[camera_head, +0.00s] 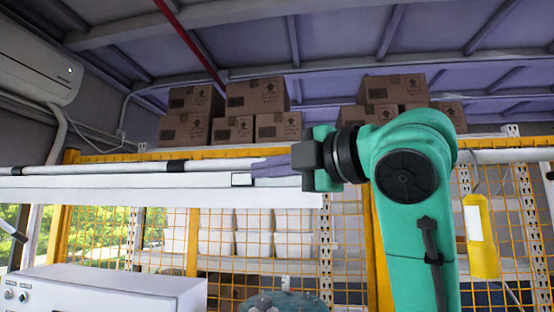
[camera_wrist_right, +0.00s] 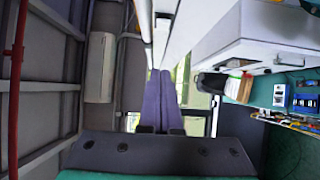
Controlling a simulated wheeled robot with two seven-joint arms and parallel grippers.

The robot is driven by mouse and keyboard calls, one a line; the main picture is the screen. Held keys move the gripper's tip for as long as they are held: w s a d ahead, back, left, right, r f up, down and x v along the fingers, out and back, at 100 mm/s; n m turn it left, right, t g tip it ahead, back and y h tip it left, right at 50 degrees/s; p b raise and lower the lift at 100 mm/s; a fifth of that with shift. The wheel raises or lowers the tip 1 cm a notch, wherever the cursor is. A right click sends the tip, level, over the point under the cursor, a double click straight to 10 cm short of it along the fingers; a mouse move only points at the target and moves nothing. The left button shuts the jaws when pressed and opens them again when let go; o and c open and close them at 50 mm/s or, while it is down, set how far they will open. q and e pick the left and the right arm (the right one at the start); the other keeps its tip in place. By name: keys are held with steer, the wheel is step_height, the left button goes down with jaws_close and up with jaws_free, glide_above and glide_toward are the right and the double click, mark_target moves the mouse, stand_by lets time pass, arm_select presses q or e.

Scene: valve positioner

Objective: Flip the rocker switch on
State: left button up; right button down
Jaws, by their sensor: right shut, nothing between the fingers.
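My right gripper (camera_head: 262,167) has purple fingers that point left in the head view, high in front of a long white beam. The fingers are closed together with nothing between them. They also show closed in the wrist view (camera_wrist_right: 167,98). A white box (camera_head: 120,285) stands at the lower left with small round knobs on its front. I cannot make out a rocker switch in either view. A small white rectangular piece (camera_head: 241,180) shows on the beam just below the fingers; I cannot tell what it is. My left gripper is not in view.
The long white beam (camera_head: 120,190) runs across behind my fingers. Orange mesh fencing (camera_head: 110,225) and shelves stand behind. Cardboard boxes (camera_head: 257,95) sit on top. A yellow tag-like object (camera_head: 480,240) hangs at right. In the wrist view a white cabinet (camera_wrist_right: 250,38) is at the upper right.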

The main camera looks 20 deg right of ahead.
mark_target(242, 179)
steer(key=w+d+p, duration=0.1)
steer(key=w+p, duration=0.3)
steer(key=w, duration=0.4)
steer(key=shift+a, duration=0.1)
